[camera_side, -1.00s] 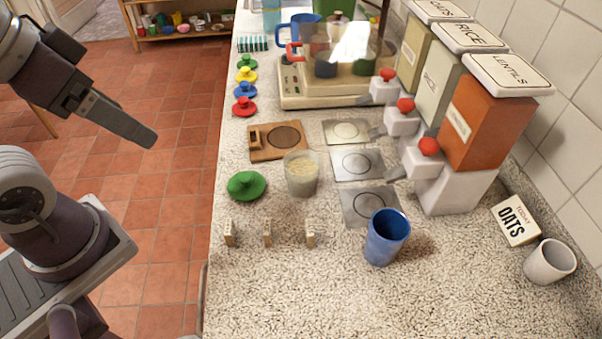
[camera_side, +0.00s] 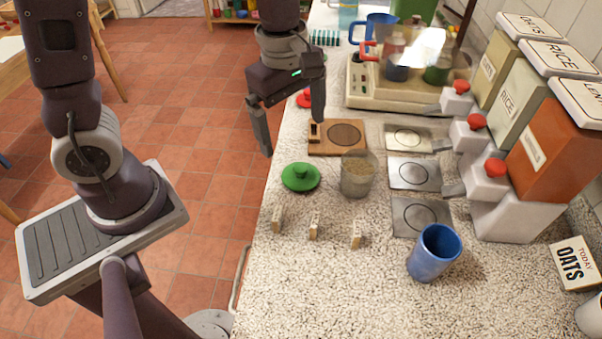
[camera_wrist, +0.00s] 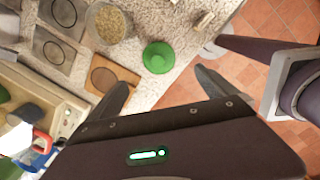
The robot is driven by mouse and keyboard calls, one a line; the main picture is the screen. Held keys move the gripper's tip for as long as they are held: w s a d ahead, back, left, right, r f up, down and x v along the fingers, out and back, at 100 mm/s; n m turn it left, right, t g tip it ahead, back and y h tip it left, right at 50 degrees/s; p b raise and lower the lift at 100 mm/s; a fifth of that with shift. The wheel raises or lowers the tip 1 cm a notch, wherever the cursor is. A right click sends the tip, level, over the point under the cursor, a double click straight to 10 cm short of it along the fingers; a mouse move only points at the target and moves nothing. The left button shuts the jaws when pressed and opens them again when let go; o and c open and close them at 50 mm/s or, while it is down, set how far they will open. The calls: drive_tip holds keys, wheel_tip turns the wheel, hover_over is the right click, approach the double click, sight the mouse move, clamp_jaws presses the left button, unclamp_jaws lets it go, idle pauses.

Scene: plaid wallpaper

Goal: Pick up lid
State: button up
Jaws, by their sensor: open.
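A green lid (camera_side: 301,178) with a round knob lies on the speckled counter near its left edge. It also shows in the wrist view (camera_wrist: 158,57), just beyond the fingers. A clear cup of oats (camera_side: 357,180) stands uncovered to its right. A red lid (camera_side: 304,99) lies farther back, partly covered by my gripper. My gripper (camera_side: 292,136) is open and empty, pointing down above the counter's left edge, behind and above the green lid. In the wrist view my gripper's fingers (camera_wrist: 161,82) are spread apart, with counter and floor between them.
A wooden board (camera_side: 322,150) with a dark disc lies behind the cup. Square plates (camera_side: 414,174) lie below dispensers with red knobs. A blue cup (camera_side: 434,253) and several small upright blocks (camera_side: 315,224) stand in front. The front counter is mostly clear.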

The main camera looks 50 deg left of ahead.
sight(301, 167)
drive_tip(key=f+n, duration=0.1)
drive_tip(key=f, duration=0.1)
drive_tip(key=w+f+n, duration=0.1)
drive_tip(key=f+n, duration=0.1)
drive_tip(key=shift+d+g, duration=0.15)
drive_tip(key=shift+g, duration=0.25)
drive_tip(key=f, duration=0.7)
drive_tip(key=shift+d, duration=0.2)
drive_tip(key=shift+r, duration=0.1)
drive_tip(key=c, duration=1.4)
